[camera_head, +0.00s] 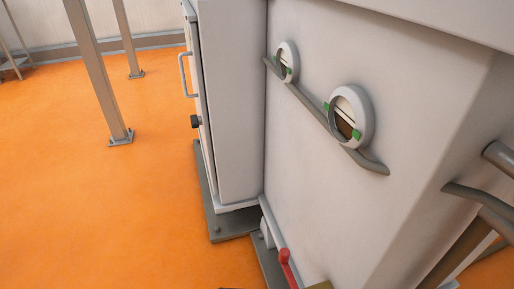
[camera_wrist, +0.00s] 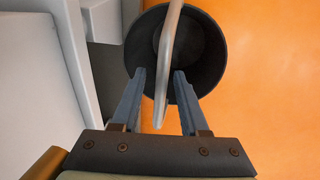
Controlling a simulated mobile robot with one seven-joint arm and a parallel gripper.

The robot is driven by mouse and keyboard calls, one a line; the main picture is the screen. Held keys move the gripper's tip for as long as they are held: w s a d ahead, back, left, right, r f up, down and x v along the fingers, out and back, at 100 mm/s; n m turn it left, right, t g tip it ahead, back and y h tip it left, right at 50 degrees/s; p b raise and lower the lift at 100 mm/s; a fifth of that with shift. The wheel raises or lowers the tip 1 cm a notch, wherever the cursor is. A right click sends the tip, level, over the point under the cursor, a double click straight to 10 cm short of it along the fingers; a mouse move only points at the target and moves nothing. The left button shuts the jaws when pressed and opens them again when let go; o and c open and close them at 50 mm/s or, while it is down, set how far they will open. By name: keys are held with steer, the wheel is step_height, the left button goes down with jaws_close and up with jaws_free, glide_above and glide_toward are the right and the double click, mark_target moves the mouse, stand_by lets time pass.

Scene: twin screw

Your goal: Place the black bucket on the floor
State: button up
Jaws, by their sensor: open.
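The black bucket (camera_wrist: 208,52) is in the upper middle of the wrist view, seen from above into its open mouth. Its inside looks dark and empty. A pale handle (camera_wrist: 170,38) arches across the mouth and comes down between the fingers of my gripper (camera_wrist: 160,73). My gripper is open, with one finger on each side of the handle and a gap on both sides. Orange floor (camera_wrist: 280,110) shows right of the bucket. I cannot tell whether the bucket's base rests on it. The bucket and my gripper are not recognisable in the head view.
A large pale machine housing (camera_head: 325,190) with two round windows fills the right of the head view. A pale cabinet (camera_head: 230,110) stands beside it. A red lever (camera_head: 287,268) is low at the front. A metal post (camera_head: 100,75) stands left; open orange floor (camera_head: 70,200) lies around it.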

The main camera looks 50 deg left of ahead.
step_height(320, 180, up, 11)
steer(key=s+p, duration=0.2)
steer(key=p, duration=0.4)
steer(key=shift+a, duration=0.4)
steer(key=shift+f, duration=0.1)
